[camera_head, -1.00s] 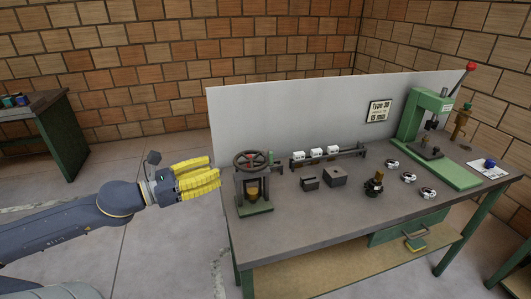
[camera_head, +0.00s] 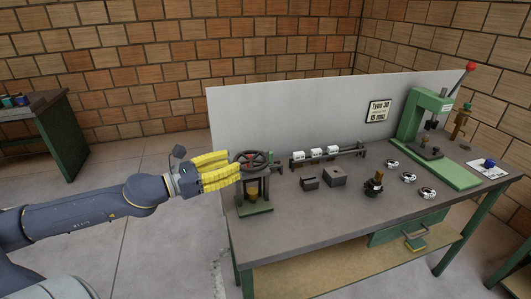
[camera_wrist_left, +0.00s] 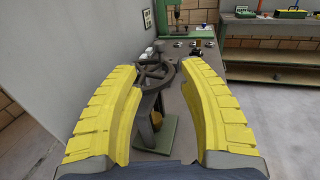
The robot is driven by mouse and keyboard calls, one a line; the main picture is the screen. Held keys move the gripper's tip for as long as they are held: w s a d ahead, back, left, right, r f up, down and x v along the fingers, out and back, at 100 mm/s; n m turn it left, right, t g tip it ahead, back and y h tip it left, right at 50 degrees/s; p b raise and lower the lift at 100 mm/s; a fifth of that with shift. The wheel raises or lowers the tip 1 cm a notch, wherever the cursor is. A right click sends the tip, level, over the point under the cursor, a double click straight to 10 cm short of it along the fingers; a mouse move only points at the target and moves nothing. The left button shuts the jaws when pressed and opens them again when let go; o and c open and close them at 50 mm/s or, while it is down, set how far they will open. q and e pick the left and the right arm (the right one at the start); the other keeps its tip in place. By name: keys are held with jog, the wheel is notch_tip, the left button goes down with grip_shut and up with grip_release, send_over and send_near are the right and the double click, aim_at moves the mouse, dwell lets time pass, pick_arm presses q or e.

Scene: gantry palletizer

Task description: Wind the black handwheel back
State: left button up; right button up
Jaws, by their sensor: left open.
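The black handwheel (camera_head: 259,157) sits flat on top of a green-based press frame (camera_head: 255,208) at the left end of the workbench. In the left wrist view the fingers are open, and the handwheel (camera_wrist_left: 155,74) lies between and just beyond the fingertips. I cannot tell whether they touch it. A brass-coloured piece (camera_head: 252,194) sits inside the frame under the wheel. My right gripper is not in view.
Behind the wheel a rail carries white blocks (camera_head: 316,153). Two dark blocks (camera_head: 334,177) and a small dark fixture (camera_head: 374,184) stand to its right. A green lever press (camera_head: 432,145) stands at the far right. A grey panel (camera_head: 290,115) backs the bench.

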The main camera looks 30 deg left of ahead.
aim_at(263, 153)
pick_arm(q)
jog(key=shift+x, duration=5.9)
grip_shut()
